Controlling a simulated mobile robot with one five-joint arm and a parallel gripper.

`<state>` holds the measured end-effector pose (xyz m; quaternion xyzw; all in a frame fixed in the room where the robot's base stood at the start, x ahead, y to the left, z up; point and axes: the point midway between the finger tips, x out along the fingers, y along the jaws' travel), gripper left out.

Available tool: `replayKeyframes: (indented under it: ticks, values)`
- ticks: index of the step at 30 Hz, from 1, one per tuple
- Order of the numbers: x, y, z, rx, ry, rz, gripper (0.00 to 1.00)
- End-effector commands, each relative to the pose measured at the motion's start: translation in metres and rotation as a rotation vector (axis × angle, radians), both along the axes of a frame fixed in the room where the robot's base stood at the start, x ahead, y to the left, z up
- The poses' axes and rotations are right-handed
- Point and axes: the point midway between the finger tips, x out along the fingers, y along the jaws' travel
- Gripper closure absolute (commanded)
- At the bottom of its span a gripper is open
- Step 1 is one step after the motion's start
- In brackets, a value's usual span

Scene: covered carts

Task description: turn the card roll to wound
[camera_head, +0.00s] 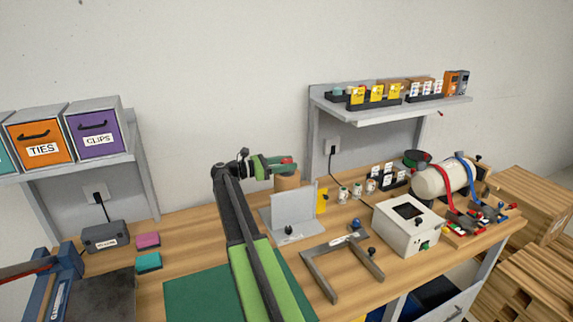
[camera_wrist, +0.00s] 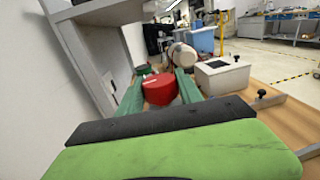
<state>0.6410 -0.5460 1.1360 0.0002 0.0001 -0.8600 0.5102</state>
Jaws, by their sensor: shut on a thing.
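A brown upright cylinder (camera_head: 287,181), which looks like the card roll, stands on the bench near the wall. A red round knob or cap (camera_head: 287,160) shows just above it. My gripper (camera_head: 280,163) reaches over the cylinder from the left, with green fingers shut on the red knob. In the wrist view the red knob (camera_wrist: 160,89) sits between the two green fingers (camera_wrist: 159,95). The cylinder's top is partly covered by my gripper, and the body is hidden in the wrist view. I cannot read any mark showing how far the roll is turned.
A grey bracket plate (camera_head: 291,213) stands just right of and in front of the cylinder, with a yellow piece (camera_head: 321,200) beside it. A white box (camera_head: 409,225) and a dark U-shaped frame (camera_head: 318,273) are further right. A shelf (camera_head: 390,112) overhangs the right back.

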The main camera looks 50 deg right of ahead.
Motion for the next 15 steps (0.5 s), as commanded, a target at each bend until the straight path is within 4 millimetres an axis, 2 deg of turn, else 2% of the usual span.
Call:
replayKeyframes:
  ticks: [6, 15]
  values:
    - [0.0023, -0.0016, 0.0003, -0.001, 0.001, -0.101, 0.98]
    - [0.0005, -0.0008, 0.0005, -0.002, 0.001, -0.16, 0.98]
